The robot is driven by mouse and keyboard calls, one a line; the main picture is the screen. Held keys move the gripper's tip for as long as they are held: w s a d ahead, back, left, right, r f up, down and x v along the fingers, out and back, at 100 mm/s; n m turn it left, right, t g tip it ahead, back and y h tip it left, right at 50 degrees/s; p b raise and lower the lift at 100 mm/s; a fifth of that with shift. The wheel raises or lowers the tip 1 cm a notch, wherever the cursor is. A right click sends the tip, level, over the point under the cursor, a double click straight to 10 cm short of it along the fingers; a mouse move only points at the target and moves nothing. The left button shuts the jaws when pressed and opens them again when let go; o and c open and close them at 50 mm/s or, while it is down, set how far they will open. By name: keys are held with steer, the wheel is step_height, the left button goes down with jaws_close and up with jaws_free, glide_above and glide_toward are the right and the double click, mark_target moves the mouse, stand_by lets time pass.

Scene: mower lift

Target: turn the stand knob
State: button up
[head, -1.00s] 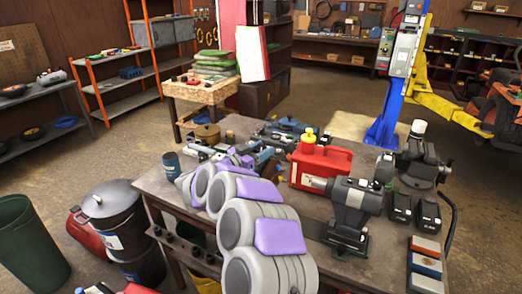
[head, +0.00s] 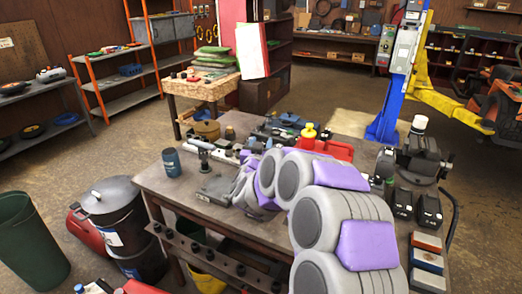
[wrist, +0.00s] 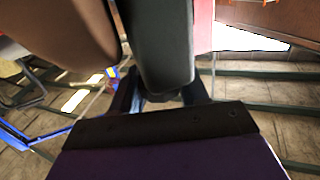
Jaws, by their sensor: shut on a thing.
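A grey stand-like tool with an upright post (head: 205,163) and a flat base (head: 218,190) sits on the near left part of the workbench (head: 160,190). No knob can be made out clearly on it. My purple and grey arm reaches in from the lower right. Its far end is beside the right edge of that base, and my gripper is mostly hidden there behind the arm. In the wrist view my gripper (wrist: 168,92) is shut at a dark piece (wrist: 162,45). What that piece belongs to is unclear.
A dark blue cup (head: 172,163) stands at the bench's left corner. A red canister (head: 335,149) is partly behind my arm. Black batteries (head: 416,205) and a dark machine (head: 418,155) stand on the right. Bins (head: 120,225) stand on the floor at left.

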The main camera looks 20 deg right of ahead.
steer(key=n+y+b, duration=0.1)
steer(key=n+t+y+b, duration=0.1)
steer(key=y, duration=0.1)
steer(key=shift+d+r+t, duration=0.15)
steer(key=shift+t, duration=0.15)
steer(key=shift+r+n+t+y+b, duration=0.1)
steer(key=shift+n+t+y+b, duration=0.55)
steer(key=shift+n+y, duration=0.9)
steer(key=shift+r+y, duration=0.2)
steer(key=shift+y, duration=0.65)
steer(key=o, duration=0.8)
steer(key=shift+w+f, duration=0.1)
steer(key=shift+w, duration=0.05)
steer(key=shift+o, duration=0.8)
steer(key=shift+f, duration=0.15)
steer(key=shift+f, duration=0.1)
